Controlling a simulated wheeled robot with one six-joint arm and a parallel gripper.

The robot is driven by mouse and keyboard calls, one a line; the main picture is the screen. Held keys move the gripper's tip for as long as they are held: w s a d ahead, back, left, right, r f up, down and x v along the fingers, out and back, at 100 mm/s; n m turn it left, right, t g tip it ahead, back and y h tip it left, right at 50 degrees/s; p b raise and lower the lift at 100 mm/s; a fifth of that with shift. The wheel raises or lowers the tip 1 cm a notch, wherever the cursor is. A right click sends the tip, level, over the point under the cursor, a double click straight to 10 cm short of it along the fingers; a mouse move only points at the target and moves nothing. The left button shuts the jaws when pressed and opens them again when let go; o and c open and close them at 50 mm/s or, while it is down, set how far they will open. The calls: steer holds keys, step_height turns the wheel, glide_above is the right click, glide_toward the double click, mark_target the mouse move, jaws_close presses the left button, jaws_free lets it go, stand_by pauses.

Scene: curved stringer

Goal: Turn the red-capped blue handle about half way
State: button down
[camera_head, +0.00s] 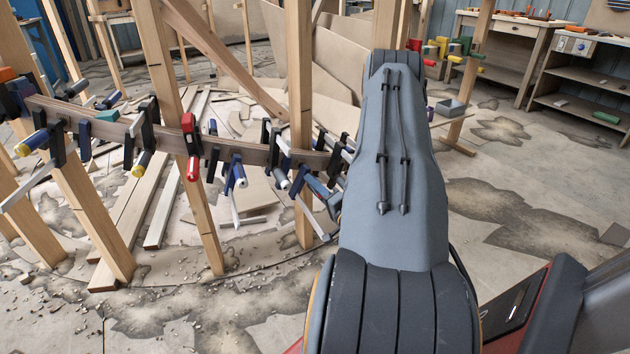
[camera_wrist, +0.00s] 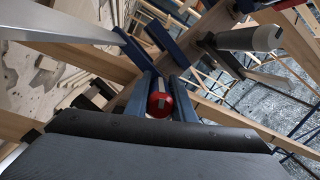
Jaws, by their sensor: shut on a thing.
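In the wrist view a round red cap (camera_wrist: 159,104) with a pale stripe across it faces the camera. It sits between the two blue fingers of my gripper (camera_wrist: 161,98), which is shut on the red-capped handle. The cap and the dark gripper body below it hide most of the handle's shaft, and little of its blue shows. In the head view my grey arm reaches to the right end of the clamped curved wooden stringer (camera_head: 110,130) and covers the place of the grip. I cannot make out the red cap there.
Several clamps line the stringer, including a red one (camera_head: 190,130) and a blue-handled one (camera_head: 236,172). In the wrist view a pale-handled clamp (camera_wrist: 250,39) and a flat metal bar (camera_wrist: 55,30) lie close to the fingers. Wooden posts (camera_head: 300,110) hold the stringer. Floor at right is open.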

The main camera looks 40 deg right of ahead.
steer(key=shift+s+a+m+p, duration=0.1)
steer(key=shift+m+p, duration=0.75)
steer(key=shift+m, duration=0.75)
steer(key=shift+t, duration=0.3)
steer(key=c, duration=1.5)
jaws_free()
steer(key=s, duration=0.2)
steer(key=s+p, duration=0.1)
steer(key=s, duration=0.2)
steer(key=s+f, duration=0.1)
steer(key=s, duration=0.1)
steer(key=shift+s+a, duration=0.3)
steer(key=shift+a, duration=0.1)
steer(key=shift+s+a+f+p, duration=0.35)
steer(key=shift+s+p, duration=0.3)
steer(key=shift+s, duration=0.75)
steer(key=shift+s+a+f+p, duration=0.15)
steer(key=shift+s+a+p, duration=0.4)
steer(key=shift+s, duration=0.8)
steer(key=shift+s+a+f+p, duration=0.25)
steer(key=shift+s+p, duration=0.5)
steer(key=shift+s, duration=0.65)
